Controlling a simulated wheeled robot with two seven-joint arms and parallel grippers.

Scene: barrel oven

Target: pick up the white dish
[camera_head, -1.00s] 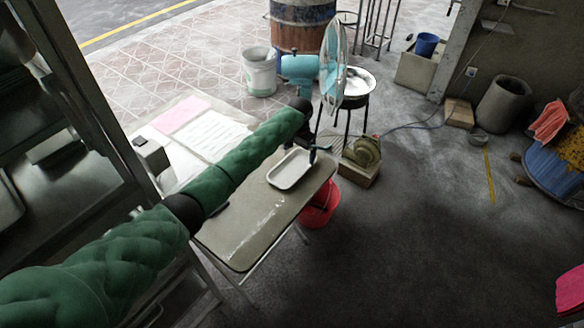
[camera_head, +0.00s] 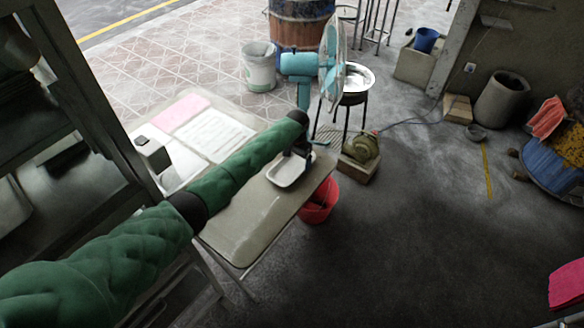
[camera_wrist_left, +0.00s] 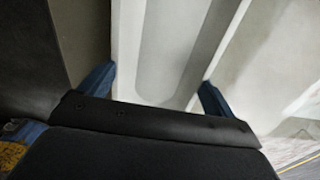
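The white dish (camera_head: 287,172) is a shallow rectangular tray near the right end of the grey-green table (camera_head: 240,228). My left gripper (camera_head: 298,150) is over the far side of the dish in the head view and hides part of its rim. In the left wrist view, the blue fingers of my left gripper (camera_wrist_left: 156,78) are spread apart. The dish's pale wall and rim (camera_wrist_left: 172,60) fill the space between and beyond them. I cannot tell whether a finger touches the dish. My right gripper is in neither view.
A second table with white and pink sheets (camera_head: 180,115) adjoins at the back. A teal fan (camera_head: 330,70) stands behind the gripper. A red bucket (camera_head: 318,205) is beside the table. A dark metal frame (camera_head: 100,110) is at the left.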

